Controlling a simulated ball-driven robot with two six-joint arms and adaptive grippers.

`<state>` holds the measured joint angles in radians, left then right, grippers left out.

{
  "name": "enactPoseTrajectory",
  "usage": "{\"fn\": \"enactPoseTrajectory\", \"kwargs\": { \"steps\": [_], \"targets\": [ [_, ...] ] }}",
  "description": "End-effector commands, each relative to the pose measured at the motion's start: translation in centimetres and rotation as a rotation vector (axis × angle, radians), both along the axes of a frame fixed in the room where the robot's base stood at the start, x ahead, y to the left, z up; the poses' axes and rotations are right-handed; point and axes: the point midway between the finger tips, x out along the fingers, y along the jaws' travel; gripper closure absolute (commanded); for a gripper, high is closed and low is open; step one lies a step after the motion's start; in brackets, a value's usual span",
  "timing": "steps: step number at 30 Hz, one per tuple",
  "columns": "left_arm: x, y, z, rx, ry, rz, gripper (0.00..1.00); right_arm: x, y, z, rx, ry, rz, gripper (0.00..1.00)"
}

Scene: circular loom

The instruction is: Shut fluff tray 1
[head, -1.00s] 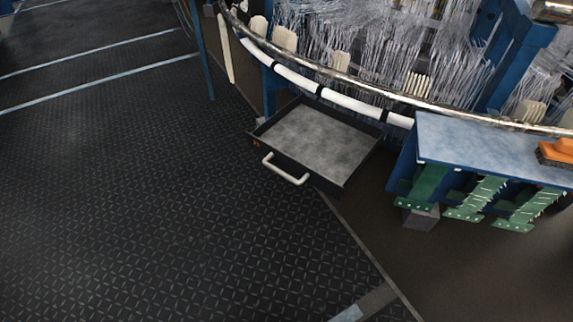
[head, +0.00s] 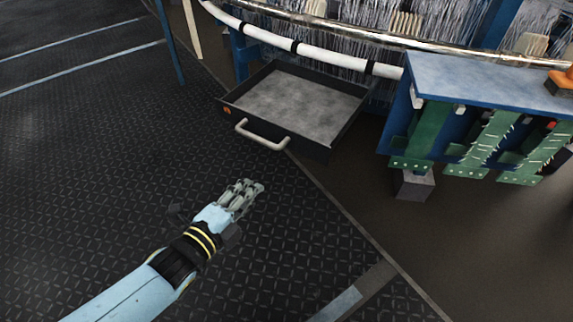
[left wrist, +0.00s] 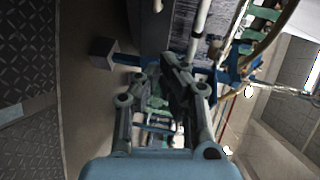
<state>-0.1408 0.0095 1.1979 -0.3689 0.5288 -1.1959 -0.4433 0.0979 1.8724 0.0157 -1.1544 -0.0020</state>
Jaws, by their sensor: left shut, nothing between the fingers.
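The fluff tray (head: 290,101) is a dark, shallow drawer with a grey floor, pulled out from under the loom. A light bar handle (head: 262,137) is on its front, with a small orange mark (head: 227,111) at the front's left end. I cannot read whether the mark is a number. My left gripper (head: 252,187) is shut and empty, below and in front of the handle, apart from it in the picture. In the left wrist view its fingers (left wrist: 165,85) fill the middle. My right gripper is not in view.
A blue bench (head: 490,82) with green toothed panels (head: 480,138) stands right of the tray, a grey block (head: 413,184) under it. A white padded rail (head: 320,52) curves above the tray. A blue post (head: 168,42) stands at left. The patterned floor before the tray is clear.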

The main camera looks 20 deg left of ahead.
Motion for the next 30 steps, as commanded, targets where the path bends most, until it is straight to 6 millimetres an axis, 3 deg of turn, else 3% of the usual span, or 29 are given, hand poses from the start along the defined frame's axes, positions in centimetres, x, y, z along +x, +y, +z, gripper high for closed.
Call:
{"fn": "enactPoseTrajectory", "kwargs": {
  "steps": [1, 4, 12, 17, 30],
  "targets": [
    [1.2, -0.8, -1.6, 0.032, -0.064, -0.023, 1.0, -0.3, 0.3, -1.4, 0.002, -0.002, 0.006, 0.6],
    [3.3, -1.7, -1.0, 0.05, -0.155, -0.043, 1.0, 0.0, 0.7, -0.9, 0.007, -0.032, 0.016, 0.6],
    [5.2, -2.1, -1.9, 0.041, -0.182, -0.038, 1.0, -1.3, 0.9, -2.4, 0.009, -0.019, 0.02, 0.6],
    [7.0, -2.5, -1.8, 0.04, -0.183, -0.038, 1.0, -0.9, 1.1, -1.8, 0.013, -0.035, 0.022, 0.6],
    [15.6, -4.4, -2.1, 0.039, -0.179, -0.038, 1.0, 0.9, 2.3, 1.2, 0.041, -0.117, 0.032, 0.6]
  ]
}}
